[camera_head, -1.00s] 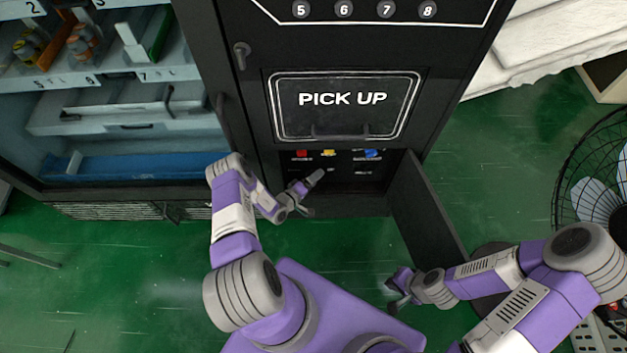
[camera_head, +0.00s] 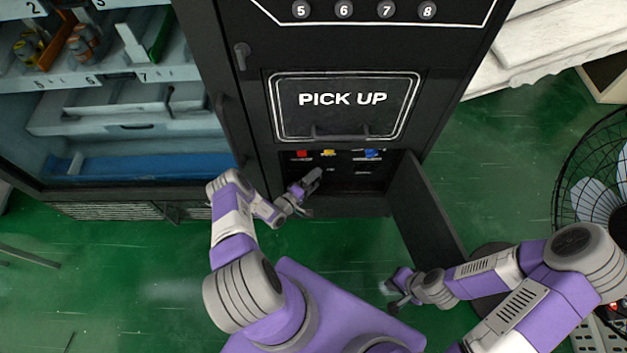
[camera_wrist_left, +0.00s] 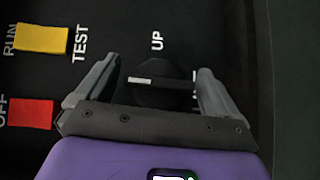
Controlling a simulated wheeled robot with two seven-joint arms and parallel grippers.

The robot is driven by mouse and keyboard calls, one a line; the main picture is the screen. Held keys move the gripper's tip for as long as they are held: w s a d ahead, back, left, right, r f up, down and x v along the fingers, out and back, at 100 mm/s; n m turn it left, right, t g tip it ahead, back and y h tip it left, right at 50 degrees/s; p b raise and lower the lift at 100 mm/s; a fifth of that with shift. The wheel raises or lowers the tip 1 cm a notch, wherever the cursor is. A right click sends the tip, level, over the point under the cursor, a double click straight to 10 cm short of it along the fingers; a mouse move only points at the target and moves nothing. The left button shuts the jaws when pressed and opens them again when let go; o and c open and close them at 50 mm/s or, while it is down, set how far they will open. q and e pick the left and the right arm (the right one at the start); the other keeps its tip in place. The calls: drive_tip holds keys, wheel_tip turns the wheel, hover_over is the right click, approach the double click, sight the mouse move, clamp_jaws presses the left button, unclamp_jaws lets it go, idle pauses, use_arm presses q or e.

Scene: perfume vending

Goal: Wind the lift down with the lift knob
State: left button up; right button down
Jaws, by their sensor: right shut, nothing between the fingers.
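The lift knob (camera_wrist_left: 160,92) is a dark round knob with a crossbar and a white mark at the bar's left end in the left wrist view. The printed label UP (camera_wrist_left: 157,41) is above it in that picture. Another label is mostly hidden by the right-hand finger. My left gripper (camera_wrist_left: 158,68) is open, with one finger on each side of the knob and gaps visible. In the head view my left gripper (camera_head: 314,178) reaches into the open compartment under the PICK UP door and hides the knob. My right gripper (camera_head: 392,295) is shut and empty, low over the floor.
A red switch (camera_wrist_left: 30,113) and a yellow switch (camera_wrist_left: 40,38) lie left of the knob. A blue switch (camera_head: 373,154) is further right in the compartment. The compartment's open door (camera_head: 425,210) stands to the right. A fan (camera_head: 600,185) is at the far right.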

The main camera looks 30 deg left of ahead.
use_arm(q)
drive_tip(key=shift+o, duration=0.2)
drive_tip(key=p+v, duration=0.2)
drive_tip(key=v, duration=0.5)
drive_tip(key=shift+s, duration=0.3)
drive_tip(key=shift+r, duration=0.1)
